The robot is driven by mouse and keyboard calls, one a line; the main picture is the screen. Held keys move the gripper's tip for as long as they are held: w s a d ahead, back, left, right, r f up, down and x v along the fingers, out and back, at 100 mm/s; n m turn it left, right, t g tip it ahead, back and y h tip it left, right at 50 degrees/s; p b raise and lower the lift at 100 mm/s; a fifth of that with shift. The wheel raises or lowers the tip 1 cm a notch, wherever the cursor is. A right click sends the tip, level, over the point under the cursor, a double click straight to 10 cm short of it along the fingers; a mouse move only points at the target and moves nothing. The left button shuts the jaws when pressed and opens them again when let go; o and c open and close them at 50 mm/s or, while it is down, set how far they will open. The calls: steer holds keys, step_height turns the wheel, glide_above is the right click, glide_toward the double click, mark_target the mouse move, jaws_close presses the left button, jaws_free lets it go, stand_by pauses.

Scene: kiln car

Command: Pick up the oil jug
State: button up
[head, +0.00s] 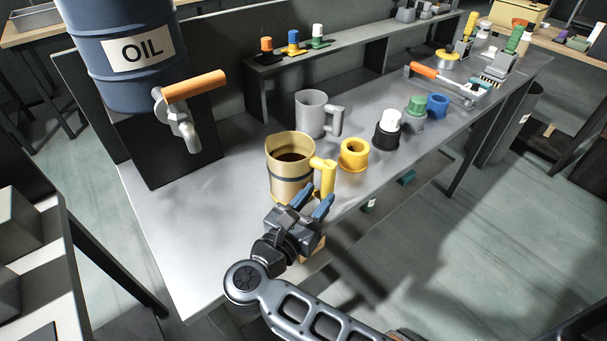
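A tan jug (289,171) with a dark band, dark liquid inside and a yellow handle (325,178) stands upright near the front edge of the grey bench. It is probably the oil jug; I see no label on it. A grey jug (311,115) with a grey handle stands behind it. My gripper (314,199) is just in front of the tan jug's handle, its blue-tipped fingers apart and pointing up towards it. In the picture the fingertips overlap the handle's lower end; I cannot tell whether they touch it. My gripper holds nothing.
A blue oil drum (125,50) with an orange-handled tap (184,105) stands on a black stand at left. A yellow ring (354,154) and several capped or ring-shaped parts stand right of the jug. The bench's (195,235) front left is clear.

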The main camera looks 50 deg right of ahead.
mark_target(324, 191)
steer(key=shift+d+f+p, duration=0.1)
steer(key=shift+d+p, duration=0.95)
steer(key=shift+d, duration=2)
jaws_close()
